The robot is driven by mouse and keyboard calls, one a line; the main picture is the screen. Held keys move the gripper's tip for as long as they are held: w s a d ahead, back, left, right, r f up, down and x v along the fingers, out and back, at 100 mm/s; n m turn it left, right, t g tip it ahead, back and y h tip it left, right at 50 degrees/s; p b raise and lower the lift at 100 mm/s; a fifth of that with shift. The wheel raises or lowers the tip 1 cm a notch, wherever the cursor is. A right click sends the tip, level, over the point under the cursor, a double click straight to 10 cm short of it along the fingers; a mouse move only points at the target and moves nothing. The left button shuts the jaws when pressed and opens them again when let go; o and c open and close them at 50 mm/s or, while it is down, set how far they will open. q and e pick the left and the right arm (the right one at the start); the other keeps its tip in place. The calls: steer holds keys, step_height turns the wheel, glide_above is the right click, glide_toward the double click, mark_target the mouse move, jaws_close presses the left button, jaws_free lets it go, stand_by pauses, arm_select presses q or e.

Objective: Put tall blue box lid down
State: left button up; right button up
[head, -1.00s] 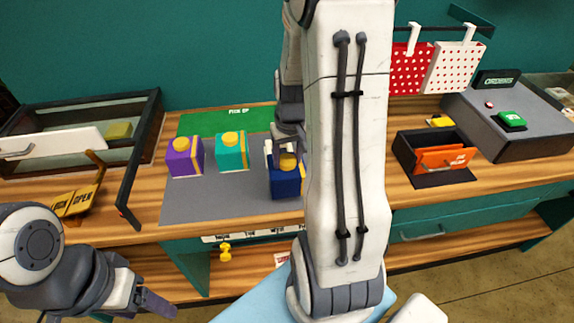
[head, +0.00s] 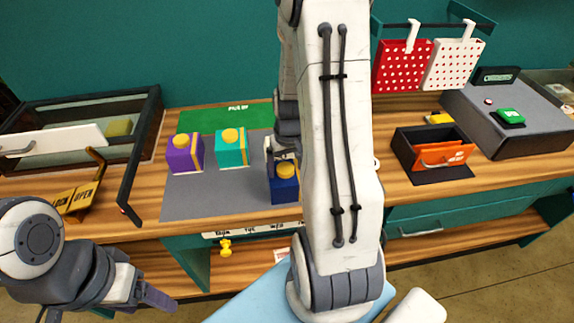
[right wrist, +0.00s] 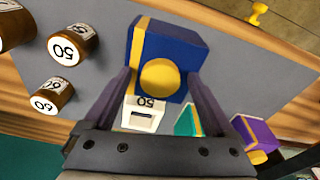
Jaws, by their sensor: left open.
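The blue box (head: 284,192) stands on the grey mat, nearest the front of the three boxes. Its lid has a yellow knob (head: 286,170) and appears seated on top; the right wrist view also shows the blue box (right wrist: 180,43) with its yellow knob (right wrist: 160,76). My right gripper (head: 284,152) is just above it, partly hidden by my arm. In the wrist view its fingers stand apart on either side of the knob, with gaps showing, so it looks open. My left gripper (head: 154,298) is open and empty, low at the left in front of the counter.
A purple box (head: 184,154) and a teal box (head: 231,149) stand left of the blue one on the mat (head: 200,200). An open black bin (head: 430,160) with an orange front is at right.

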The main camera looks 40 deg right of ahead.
steer(key=shift+r, duration=0.1)
steer(key=shift+r, duration=0.25)
step_height(320, 180, up, 12)
steer(key=s, duration=0.1)
steer(key=s+a+n+y, duration=0.1)
steer(key=a+n, duration=0.2)
steer(key=a, duration=0.7)
steer(key=s+a+n, duration=0.2)
steer(key=a+n, duration=0.1)
steer(key=a, duration=0.7)
steer(key=s+a+n+g, duration=0.1)
steer(key=s+a+n, duration=0.4)
steer(key=s+a, duration=0.5)
steer(key=shift+s+a+y, duration=0.3)
steer(key=shift+s, duration=0.8)
steer(key=shift+r, duration=0.1)
